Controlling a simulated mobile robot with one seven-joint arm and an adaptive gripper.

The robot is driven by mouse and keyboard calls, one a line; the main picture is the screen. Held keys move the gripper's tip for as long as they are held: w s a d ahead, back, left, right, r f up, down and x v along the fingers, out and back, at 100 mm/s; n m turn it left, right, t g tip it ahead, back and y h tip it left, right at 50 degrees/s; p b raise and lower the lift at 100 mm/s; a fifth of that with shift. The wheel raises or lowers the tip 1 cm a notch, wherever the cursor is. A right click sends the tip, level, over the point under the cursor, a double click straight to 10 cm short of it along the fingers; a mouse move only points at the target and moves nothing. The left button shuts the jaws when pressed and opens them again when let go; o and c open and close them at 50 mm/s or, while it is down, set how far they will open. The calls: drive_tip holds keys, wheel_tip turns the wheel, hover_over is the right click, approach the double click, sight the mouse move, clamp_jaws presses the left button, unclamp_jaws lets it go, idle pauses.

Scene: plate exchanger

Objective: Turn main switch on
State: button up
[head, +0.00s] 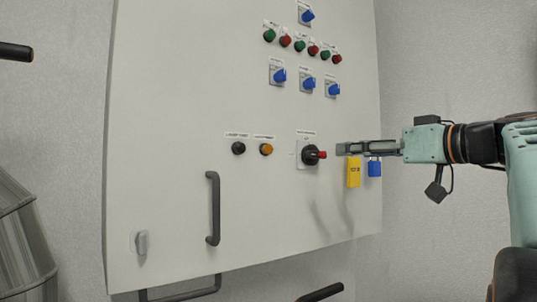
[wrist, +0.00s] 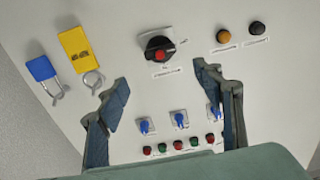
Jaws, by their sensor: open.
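The main switch (head: 311,154) is a black rotary knob with a red part, on a labelled plate low on the pale cabinet door. It also shows in the wrist view (wrist: 159,49), beyond the fingertips and roughly centred between them. My gripper (head: 340,149) comes in from the right, close beside the switch in the head view. In the wrist view my gripper (wrist: 161,72) has its two fingers spread wide, with nothing between them. It appears apart from the knob; the exact gap cannot be told.
A yellow padlock (head: 354,173) and a blue padlock (head: 374,168) are right of the switch, just below my gripper in the head view. A black button (head: 238,148) and an orange button (head: 266,149) are left. Blue switches (head: 308,84) are above. A dark handle (head: 213,208) protrudes lower left.

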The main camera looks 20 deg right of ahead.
sight(324, 152)
drive_tip(key=p+x, duration=0.1)
drive_tip(key=x, duration=0.9)
drive_tip(key=shift+w+a+p, duration=0.15)
drive_tip(key=shift+w+p, duration=0.15)
drive_tip(key=shift+w, duration=0.05)
drive_tip(key=shift+c, duration=0.3)
drive_tip(key=c, duration=1.1)
